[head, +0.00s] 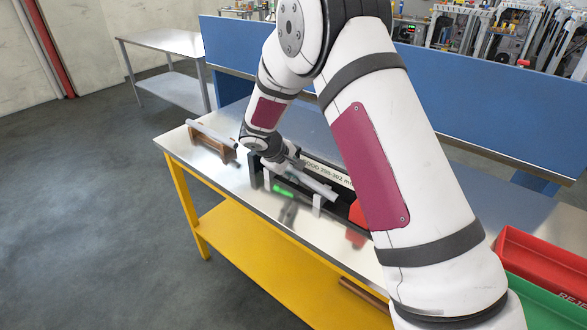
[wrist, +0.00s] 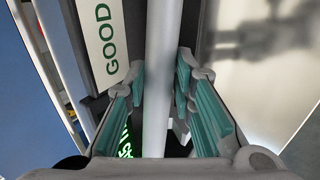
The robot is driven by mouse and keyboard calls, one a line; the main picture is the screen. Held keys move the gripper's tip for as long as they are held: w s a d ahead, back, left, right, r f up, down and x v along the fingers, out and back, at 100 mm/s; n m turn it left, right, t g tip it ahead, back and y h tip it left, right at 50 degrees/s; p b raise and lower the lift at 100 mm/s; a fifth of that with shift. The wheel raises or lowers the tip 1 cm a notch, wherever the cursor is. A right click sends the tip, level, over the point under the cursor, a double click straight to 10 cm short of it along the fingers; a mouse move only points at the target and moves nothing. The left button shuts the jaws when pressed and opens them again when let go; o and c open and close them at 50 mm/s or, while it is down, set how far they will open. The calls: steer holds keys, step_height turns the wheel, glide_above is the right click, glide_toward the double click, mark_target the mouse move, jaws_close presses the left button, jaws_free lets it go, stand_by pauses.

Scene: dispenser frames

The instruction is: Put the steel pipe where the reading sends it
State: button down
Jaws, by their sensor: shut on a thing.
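The steel pipe (head: 318,187) is a long grey tube lying along the measuring fixture (head: 256,178) on the bench. My gripper (head: 283,162) is shut on it near its left part. In the wrist view the pipe (wrist: 160,60) runs upright between the teal finger pads of my gripper (wrist: 158,95). The fixture's label (head: 327,173) reads GOOD and what looks like 298-302 mm. A green lit display (head: 285,190) is too blurred to read; in the wrist view its digits (wrist: 125,143) are partly hidden. I cannot tell whether the pipe rests on the white support (head: 317,203).
A wooden rack (head: 212,145) with another grey tube stands at the bench's left end. A blue panel (head: 480,110) stands behind. My arm hides the bench's middle.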

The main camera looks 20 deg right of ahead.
steer(key=c, duration=1.4)
jaws_free()
steer(key=shift+s+a+f, duration=0.1)
steer(key=shift+s+f, duration=0.15)
steer(key=shift+f, duration=0.45)
steer(key=shift+w+r, duration=0.1)
steer(key=shift+r, duration=0.15)
steer(key=shift+f, duration=0.15)
steer(key=v, duration=1.4)
steer(key=shift+b, duration=0.3)
